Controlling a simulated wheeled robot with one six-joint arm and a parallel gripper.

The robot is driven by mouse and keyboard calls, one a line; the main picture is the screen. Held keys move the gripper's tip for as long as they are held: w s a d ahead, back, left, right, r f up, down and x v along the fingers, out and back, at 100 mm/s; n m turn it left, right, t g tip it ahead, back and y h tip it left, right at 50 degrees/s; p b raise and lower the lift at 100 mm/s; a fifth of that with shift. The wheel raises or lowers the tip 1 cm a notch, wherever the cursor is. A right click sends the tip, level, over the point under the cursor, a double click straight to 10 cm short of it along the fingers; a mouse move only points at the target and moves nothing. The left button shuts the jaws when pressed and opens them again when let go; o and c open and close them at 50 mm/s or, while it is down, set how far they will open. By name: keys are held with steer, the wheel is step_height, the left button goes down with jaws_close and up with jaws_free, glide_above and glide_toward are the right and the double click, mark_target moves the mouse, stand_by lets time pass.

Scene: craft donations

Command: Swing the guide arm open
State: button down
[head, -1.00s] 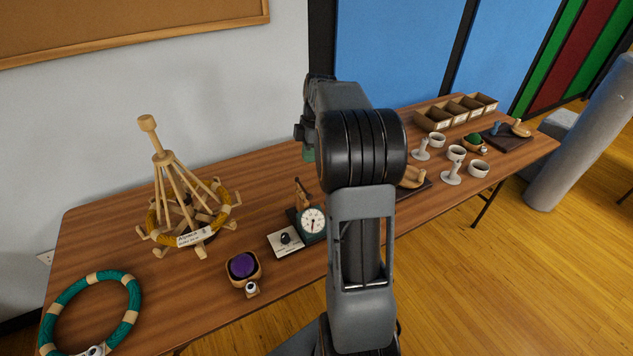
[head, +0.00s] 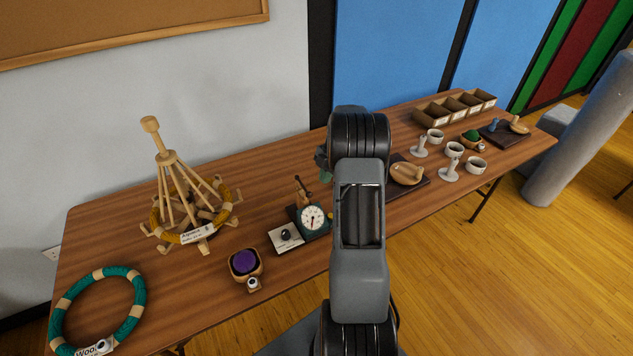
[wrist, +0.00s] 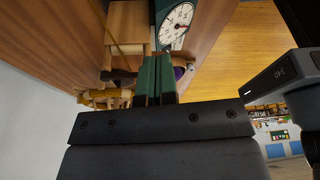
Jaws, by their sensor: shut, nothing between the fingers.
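The winder with a white-faced dial (head: 313,217) stands mid-table near the front edge. A slim wooden and dark upright piece (head: 303,188) rises behind the dial; it may be the guide arm, but I cannot tell its exact position. In the wrist view the dial (wrist: 177,22) is close, right of my gripper's green fingers (wrist: 157,60). The fingers are together with nothing between them. A wooden block (wrist: 127,25) is left of them. In the head view my own arm hides most of the gripper; I cannot tell whether it touches the winder.
A wooden yarn swift (head: 170,185) with a yellow skein stands left. A bowl of purple yarn (head: 245,263) and a green hoop (head: 66,300) are in front. A wooden bowl (head: 406,174), several white cups, and divided boxes (head: 433,118) stand right.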

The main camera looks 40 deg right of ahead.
mark_target(303, 186)
steer(key=shift+s+a+f+p, duration=0.1)
steer(key=shift+a+f+p, duration=0.1)
steer(key=shift+a, duration=0.45)
steer(key=shift+a+f+p, duration=0.15)
steer(key=shift+a+p, duration=0.1)
steer(key=shift+a, duration=0.45)
steer(key=shift+s+a+f+p, duration=0.1)
steer(key=shift+a+f+p, duration=0.1)
steer(key=shift+a, duration=0.45)
